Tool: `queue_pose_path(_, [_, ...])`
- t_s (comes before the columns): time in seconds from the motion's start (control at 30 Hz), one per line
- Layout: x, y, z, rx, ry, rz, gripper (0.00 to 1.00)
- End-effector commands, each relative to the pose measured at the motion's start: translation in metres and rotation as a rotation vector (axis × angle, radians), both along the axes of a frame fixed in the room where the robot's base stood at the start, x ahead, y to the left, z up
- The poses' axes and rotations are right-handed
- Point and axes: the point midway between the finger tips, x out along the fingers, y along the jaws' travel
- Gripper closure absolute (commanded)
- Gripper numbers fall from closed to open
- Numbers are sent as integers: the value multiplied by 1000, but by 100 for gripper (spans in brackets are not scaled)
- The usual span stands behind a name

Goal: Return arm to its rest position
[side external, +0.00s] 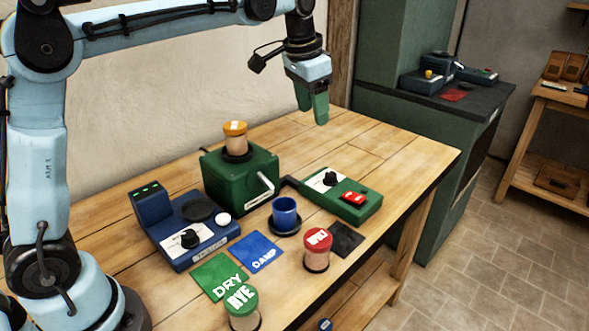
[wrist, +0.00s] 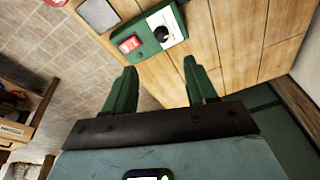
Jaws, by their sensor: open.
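My gripper (side external: 312,106) hangs from the arm above the back right part of the wooden table, with green fingers pointing down. In the wrist view its two green fingers (wrist: 162,88) stand well apart with nothing between them. The arm is raised and bent over the table. Its base is at the left of the side view.
On the table (side external: 390,150) stand a green mill (side external: 240,175) with an orange-lidded jar (side external: 235,138), a green switch box (side external: 340,196), a blue device (side external: 180,228), a blue cup (side external: 285,214), a red-lidded jar (side external: 317,250) and a green-lidded jar (side external: 242,305). The table's back right is clear.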

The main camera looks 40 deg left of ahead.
Motion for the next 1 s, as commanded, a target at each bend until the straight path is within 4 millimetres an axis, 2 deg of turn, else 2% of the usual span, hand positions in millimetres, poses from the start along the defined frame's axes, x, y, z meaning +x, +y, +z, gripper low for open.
queue_pose_path(0.03, [-13,1,2,-5,-22,17,43])
queue_pose_path(0.17, [-43,3,2,-18,-80,61,43])
queue_pose_path(0.37, [-91,5,-10,-42,-171,127,43])
queue_pose_path(0.7, [-168,8,-61,-94,-318,233,43])
queue_pose_path(0.83, [-187,8,-80,-110,-357,260,43])
queue_pose_path(1.0, [-197,8,-93,-121,-382,277,43])
